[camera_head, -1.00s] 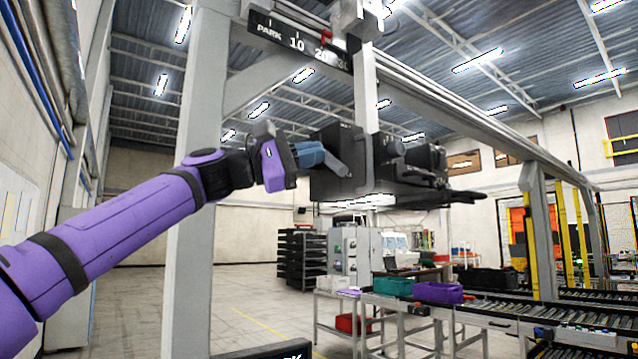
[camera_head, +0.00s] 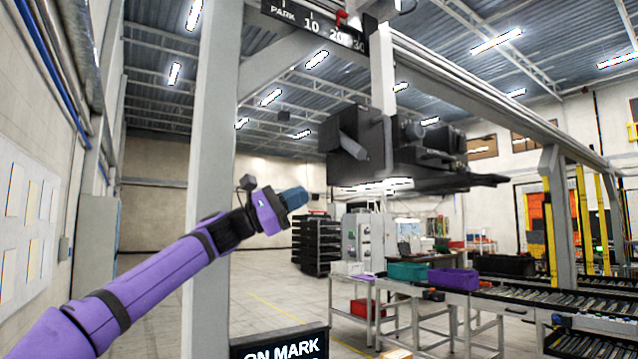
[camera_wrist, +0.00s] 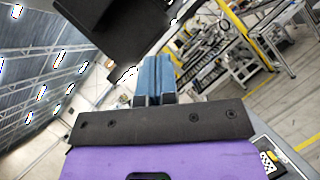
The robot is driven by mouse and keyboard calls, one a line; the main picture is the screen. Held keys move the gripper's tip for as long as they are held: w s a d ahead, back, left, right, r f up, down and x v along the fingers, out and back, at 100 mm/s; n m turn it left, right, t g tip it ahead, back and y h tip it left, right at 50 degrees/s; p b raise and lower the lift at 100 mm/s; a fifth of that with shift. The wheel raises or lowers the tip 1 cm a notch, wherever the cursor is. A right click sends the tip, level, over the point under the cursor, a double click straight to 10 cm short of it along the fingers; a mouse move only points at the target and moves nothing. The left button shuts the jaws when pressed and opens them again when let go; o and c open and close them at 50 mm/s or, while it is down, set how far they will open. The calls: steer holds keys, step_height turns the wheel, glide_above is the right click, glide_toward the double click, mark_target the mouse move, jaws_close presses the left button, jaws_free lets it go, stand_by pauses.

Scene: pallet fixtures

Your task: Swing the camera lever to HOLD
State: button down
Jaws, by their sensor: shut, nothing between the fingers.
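The camera unit (camera_head: 400,165) is a black box assembly hanging from a pale post (camera_head: 383,70) under the overhead beam. Its lever (camera_head: 354,147) is a short grey bar on the box's near left face, slanting down to the right. No HOLD marking can be read. My gripper (camera_head: 297,198) has blue fingers. It is shut and empty, below and left of the lever, with a clear gap. In the wrist view my gripper's fingers (camera_wrist: 154,68) lie side by side, and the dark underside of a black body (camera_wrist: 110,28) is beyond them. The lever cannot be made out there.
A scale marked PARK, 10, 20, 30 (camera_head: 311,22) with a red pointer is on the beam. A grey upright (camera_head: 212,170) stands behind my arm. A sign (camera_head: 280,346) at the bottom reads ON MARK. Tables with bins (camera_head: 452,278) and roller conveyors lie to the right.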

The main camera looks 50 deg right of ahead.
mark_target(351, 146)
steer(key=x, duration=0.9)
steer(key=shift+s, duration=0.1)
steer(key=s+r, duration=0.2)
steer(key=r, duration=0.1)
steer(key=shift+s+d+r, duration=0.1)
steer(key=shift+s, duration=0.1)
